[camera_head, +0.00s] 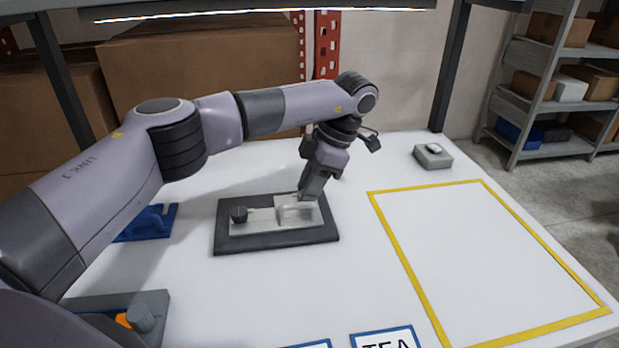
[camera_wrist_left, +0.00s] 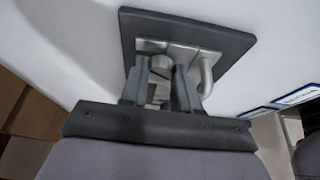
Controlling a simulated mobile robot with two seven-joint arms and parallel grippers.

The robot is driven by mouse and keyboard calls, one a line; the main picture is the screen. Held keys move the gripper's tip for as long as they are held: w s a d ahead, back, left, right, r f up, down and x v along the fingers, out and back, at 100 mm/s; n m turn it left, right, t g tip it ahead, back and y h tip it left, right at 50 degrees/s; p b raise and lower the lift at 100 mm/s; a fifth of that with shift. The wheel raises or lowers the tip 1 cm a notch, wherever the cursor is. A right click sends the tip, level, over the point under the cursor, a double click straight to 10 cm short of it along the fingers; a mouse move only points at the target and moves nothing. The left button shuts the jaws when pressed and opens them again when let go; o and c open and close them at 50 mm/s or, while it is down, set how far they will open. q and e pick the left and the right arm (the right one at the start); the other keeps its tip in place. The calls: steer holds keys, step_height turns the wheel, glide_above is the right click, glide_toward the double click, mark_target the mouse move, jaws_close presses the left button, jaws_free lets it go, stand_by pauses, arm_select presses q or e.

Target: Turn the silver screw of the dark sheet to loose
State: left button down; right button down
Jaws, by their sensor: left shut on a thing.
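The dark sheet (camera_head: 222,235) lies on the white table, with a light silver plate (camera_head: 255,227) on it. My left gripper (camera_head: 304,195) points down at the sheet's right part. In the left wrist view its fingers (camera_wrist_left: 160,85) are shut on the silver screw (camera_wrist_left: 161,65). The screw is hidden by the fingers in the head view. My right gripper is not in view.
A blue fixture (camera_head: 148,223) stands left of the sheet, partly behind my arm. A grey fixture (camera_head: 150,300) is at the lower left. A yellow-edged area (camera_head: 405,255) on the right is empty. A small grey block (camera_head: 433,158) stands at the back right.

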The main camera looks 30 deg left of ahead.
arm_select(q)
steer(key=n, duration=0.1)
steer(key=n+g+p, duration=0.1)
steer(key=shift+f+n+h, duration=0.25)
steer(key=shift+n+h, duration=0.05)
steer(key=shift+a+n+h+p, duration=0.1)
steer(key=shift+n+h+p, duration=0.3)
steer(key=shift+n, duration=0.8)
steer(key=shift+f+g, duration=0.1)
steer(key=shift+g, duration=0.2)
steer(key=c, duration=0.8)
jaws_free()
steer(key=shift+w, duration=0.1)
steer(key=shift+n, duration=0.3)
steer(key=shift+a, duration=0.1)
